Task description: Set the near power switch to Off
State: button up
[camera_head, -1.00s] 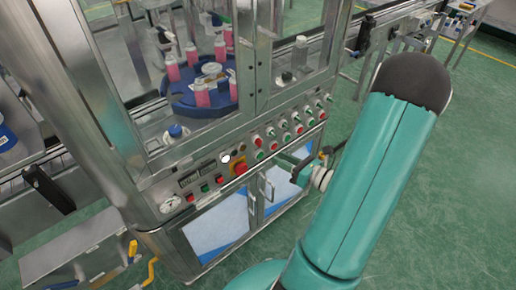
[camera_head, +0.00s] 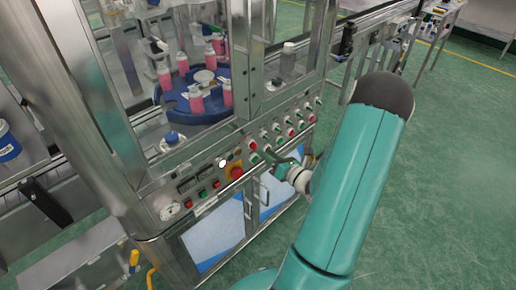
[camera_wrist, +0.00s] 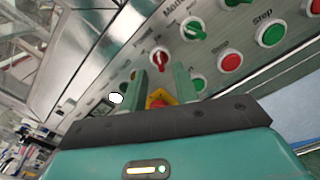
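The control panel (camera_head: 215,176) runs along the front of the steel machine. In the wrist view, a switch with a red knob on a pale round base (camera_wrist: 160,58) sits beside lettering that looks like "Power". It is just beyond my fingertips; I cannot read its setting. My gripper (camera_wrist: 167,76) has its two green fingers apart with nothing between the tips. In the head view my gripper (camera_head: 281,166) is in front of the panel, below the row of knobs and buttons. I cannot tell whether a finger touches the panel.
A red emergency stop on a yellow plate (camera_wrist: 158,98) shows between and behind the fingers. A green-handled switch (camera_wrist: 193,29) near "Mode" and red (camera_wrist: 230,61) and green (camera_wrist: 270,33) buttons are close by. Cabinet doors with handles (camera_head: 247,208) lie below. Open green floor is at right.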

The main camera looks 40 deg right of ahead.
aim_at(256, 147)
jog(key=shift+w+a, duration=0.1)
jog(key=shift+w, duration=2.3)
grip_shut()
jog(key=shift+n, duration=0.3)
jog(key=n, duration=0.6)
jog(key=shift+a, duration=0.15)
jog(key=n, duration=0.5)
jog(key=shift+a, duration=0.1)
